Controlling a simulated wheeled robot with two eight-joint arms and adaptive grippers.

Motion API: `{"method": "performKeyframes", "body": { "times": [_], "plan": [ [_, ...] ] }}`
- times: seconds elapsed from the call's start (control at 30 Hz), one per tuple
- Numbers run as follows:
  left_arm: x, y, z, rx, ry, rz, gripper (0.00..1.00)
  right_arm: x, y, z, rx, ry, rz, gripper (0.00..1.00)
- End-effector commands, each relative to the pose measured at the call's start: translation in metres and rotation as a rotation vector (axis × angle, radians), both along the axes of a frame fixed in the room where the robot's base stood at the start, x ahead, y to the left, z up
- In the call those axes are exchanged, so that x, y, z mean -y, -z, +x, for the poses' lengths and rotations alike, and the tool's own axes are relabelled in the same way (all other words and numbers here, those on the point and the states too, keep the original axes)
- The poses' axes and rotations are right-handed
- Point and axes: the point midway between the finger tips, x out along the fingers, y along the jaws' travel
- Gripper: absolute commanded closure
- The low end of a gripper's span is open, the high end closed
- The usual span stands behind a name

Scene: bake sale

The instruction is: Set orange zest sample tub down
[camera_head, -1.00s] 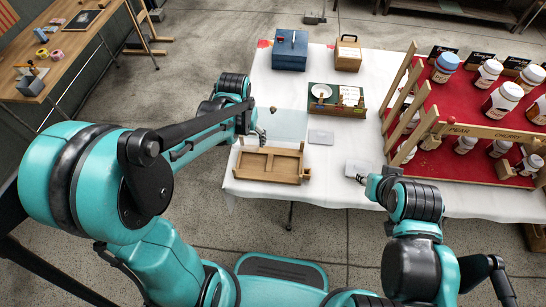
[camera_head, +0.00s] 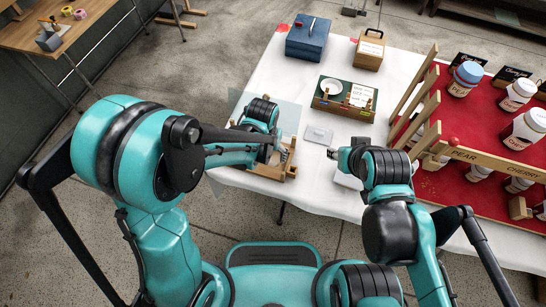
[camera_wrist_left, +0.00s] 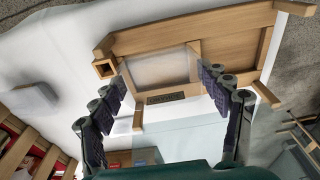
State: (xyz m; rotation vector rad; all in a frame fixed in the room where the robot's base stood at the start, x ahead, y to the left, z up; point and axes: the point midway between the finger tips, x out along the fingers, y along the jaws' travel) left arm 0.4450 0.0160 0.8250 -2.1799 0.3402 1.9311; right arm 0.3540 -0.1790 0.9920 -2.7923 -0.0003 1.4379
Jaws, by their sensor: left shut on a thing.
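My left gripper (camera_head: 276,156) is over the wooden tray (camera_head: 291,171) at the table's front left edge. In the left wrist view, the left gripper's fingers (camera_wrist_left: 168,84) stand apart on either side of a pale, square-topped thing (camera_wrist_left: 160,68), apparently the orange zest sample tub. Its lower parts are hidden, and I cannot tell whether it touches the tray. The wooden tray (camera_wrist_left: 235,48) spreads beyond the fingertips in that view. My right gripper (camera_head: 332,153) is small and low over the table front; its jaws are not clear.
A clear panel (camera_head: 290,112) stands beside the left gripper. Behind are a green display box (camera_head: 326,106), a blue box (camera_head: 309,47) and a wooden box (camera_head: 369,58). A wooden rack with jars (camera_head: 470,155) fills the right.

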Motion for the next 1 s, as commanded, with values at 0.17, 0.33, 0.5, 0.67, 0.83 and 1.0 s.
{"method": "performKeyframes", "body": {
  "times": [0.17,0.33,0.5,0.67,0.83,1.0],
  "plan": [
    [0.014,0.019,0.025,0.000,0.000,0.000,0.42,0.000,0.012,0.000,0.000,0.000,0.000,0.60],
    [0.017,0.025,0.030,0.000,0.000,0.000,0.42,0.000,0.015,0.000,0.000,0.000,0.000,0.60],
    [0.017,0.051,0.030,0.000,-0.001,0.000,0.42,0.000,0.030,0.000,0.000,0.000,0.000,0.60],
    [0.017,0.062,0.030,0.000,-0.001,0.000,0.42,0.000,0.035,0.000,0.000,0.000,0.000,0.60],
    [0.017,0.060,0.030,0.000,-0.001,0.000,0.42,0.000,0.033,0.000,0.000,0.000,0.000,0.60],
    [0.017,0.066,0.030,0.000,-0.001,0.000,0.42,0.000,0.039,0.000,0.000,0.000,0.000,0.60]
  ]
}}
